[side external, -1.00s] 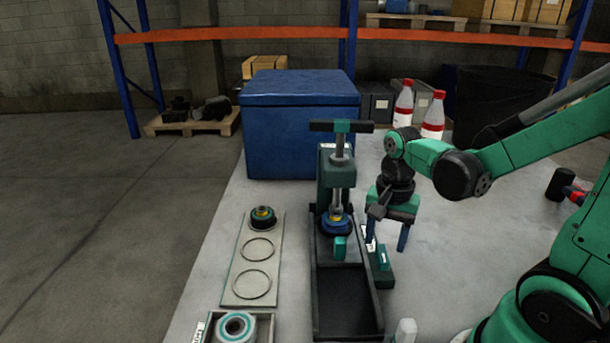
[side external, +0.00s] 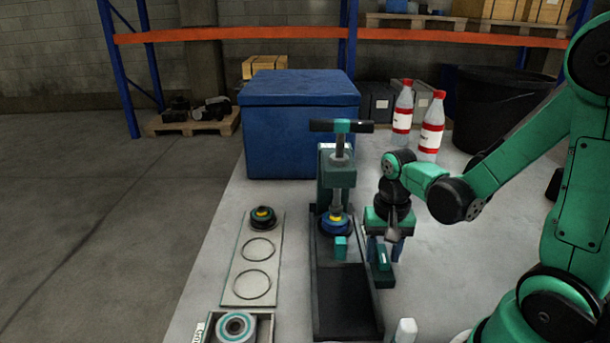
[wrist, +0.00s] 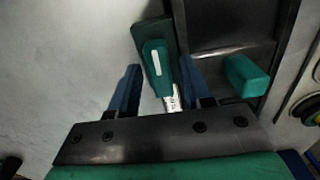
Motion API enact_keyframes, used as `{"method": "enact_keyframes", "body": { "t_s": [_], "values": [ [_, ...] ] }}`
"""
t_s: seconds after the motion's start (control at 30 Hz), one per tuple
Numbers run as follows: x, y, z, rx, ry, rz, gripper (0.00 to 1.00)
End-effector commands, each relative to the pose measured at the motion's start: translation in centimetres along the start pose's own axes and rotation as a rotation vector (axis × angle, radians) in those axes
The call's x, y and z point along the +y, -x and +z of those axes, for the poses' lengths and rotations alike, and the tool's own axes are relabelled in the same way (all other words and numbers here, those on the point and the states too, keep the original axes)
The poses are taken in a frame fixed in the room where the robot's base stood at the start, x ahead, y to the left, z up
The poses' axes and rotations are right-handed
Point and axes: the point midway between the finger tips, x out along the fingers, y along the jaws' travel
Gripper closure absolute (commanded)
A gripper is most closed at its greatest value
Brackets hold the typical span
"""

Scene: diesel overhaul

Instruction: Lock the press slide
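The press (side external: 336,180) stands upright on the table with a dark T-handle on top. Its dark slide (side external: 345,315) runs forward and carries a green block handle (side external: 340,248), also in the wrist view (wrist: 246,75). A green lock lever (side external: 384,258) with a white stripe sits on a dark base beside the slide; it also shows in the wrist view (wrist: 157,68). My gripper (wrist: 160,64) is open above the lever, one blue finger on each side, with visible gaps. A white label by the lever is partly hidden. Contact in depth cannot be told.
A pale plate (side external: 247,282) with ring outlines and a dark part lies left of the press. A tray (side external: 265,330) holding a round bearing is in front. A blue box (side external: 298,130) and red-capped bottles (side external: 432,125) stand behind. Table right of my gripper is mostly clear.

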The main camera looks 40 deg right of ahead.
Motion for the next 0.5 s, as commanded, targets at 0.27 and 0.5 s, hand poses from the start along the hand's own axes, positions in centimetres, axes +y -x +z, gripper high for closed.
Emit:
{"method": "enact_keyframes", "body": {
  "t_s": [0.27, 0.5],
  "values": [
    [0.00, 0.01, 0.00, 0.000, 0.000, 0.000, 1.00],
    [0.00, 0.02, -0.01, 0.000, -0.204, 0.000, 1.00]
  ]
}}
